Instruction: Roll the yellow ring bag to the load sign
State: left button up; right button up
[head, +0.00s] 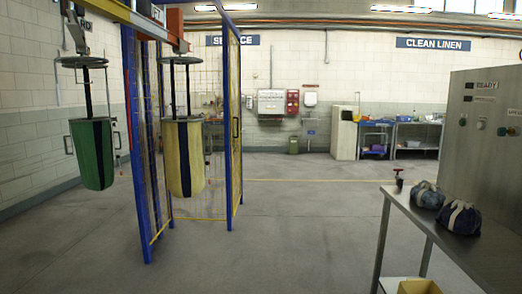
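The yellow bag (184,158) hangs upright from an overhead rail (146,24) at the left, with a dark stripe down its front. A dark ring (180,60) sits above it on a dark stem. A green bag (92,154) with a dark stripe hangs to its left, under a similar ring (81,62). The two bags are apart. No sign reading "load" can be made out. Neither of my grippers is in view.
Blue posts (230,110) with yellow mesh stand around and behind the yellow bag. A steel table (467,247) at the right holds two dark blue bags (459,217), beside a steel cabinet (485,130). "Service" and "Clean linen" signs (433,44) are on the far wall. The middle floor is clear.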

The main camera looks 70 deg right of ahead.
aim_at(184, 152)
jog(key=z, duration=1.5)
jog(key=i+z, duration=0.1)
jog(key=i+l+z, duration=0.1)
jog(key=i+z, duration=0.3)
jog(key=i, duration=4.15)
jog(key=i+u, duration=0.2)
jog(key=i, duration=0.15)
jog(key=i+l+u, duration=0.25)
jog(key=i, duration=0.15)
jog(key=i+l+u, duration=0.2)
jog(key=i, duration=0.15)
